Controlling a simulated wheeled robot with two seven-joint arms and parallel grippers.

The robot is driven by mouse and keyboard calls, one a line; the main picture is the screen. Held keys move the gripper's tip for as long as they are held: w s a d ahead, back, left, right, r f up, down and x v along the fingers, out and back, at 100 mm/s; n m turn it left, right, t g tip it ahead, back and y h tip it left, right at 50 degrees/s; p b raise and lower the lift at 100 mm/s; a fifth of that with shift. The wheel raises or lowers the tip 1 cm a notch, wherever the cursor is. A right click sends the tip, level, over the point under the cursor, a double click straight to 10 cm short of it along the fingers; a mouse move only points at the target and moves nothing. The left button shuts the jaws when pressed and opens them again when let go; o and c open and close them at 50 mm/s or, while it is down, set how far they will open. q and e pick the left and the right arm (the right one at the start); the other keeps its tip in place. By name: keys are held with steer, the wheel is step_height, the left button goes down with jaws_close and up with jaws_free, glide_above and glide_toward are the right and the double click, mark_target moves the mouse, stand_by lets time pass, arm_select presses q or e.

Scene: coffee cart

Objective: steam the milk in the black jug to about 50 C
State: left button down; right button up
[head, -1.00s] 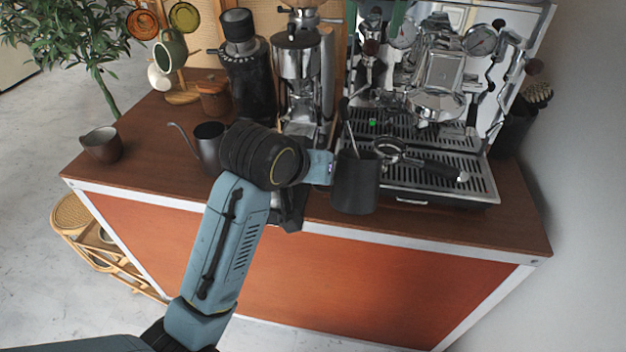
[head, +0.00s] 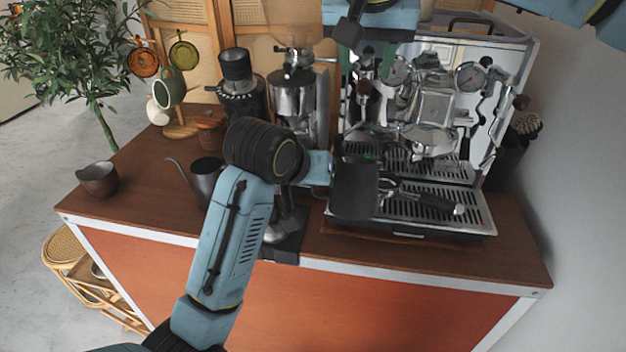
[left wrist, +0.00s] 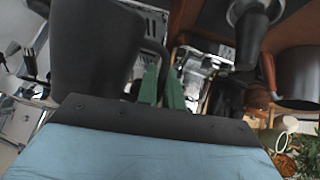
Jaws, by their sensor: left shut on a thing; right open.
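The black jug (head: 354,192) is at the front left of the espresso machine (head: 430,100), by the drip tray's left end. My left gripper (head: 322,172) is shut on its handle; in the left wrist view the green fingers (left wrist: 163,90) meet the handle beside the dark jug body (left wrist: 92,50). The jug looks roughly upright. I cannot see the milk or tell whether the steam wand tip is inside the jug. My right gripper (head: 371,58) is open and empty at the top, in front of the machine's upper left, with its fingers pointing down.
A portafilter (head: 425,195) lies on the drip tray (head: 465,222), right of the jug. Grinders (head: 296,100) stand left of the machine. The front right counter is clear.

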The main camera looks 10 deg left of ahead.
mark_target(365, 81)
stand_by(0.4)
steer(key=shift+x, duration=3.05)
steer(key=shift+c, duration=0.2)
steer(key=c, duration=0.8)
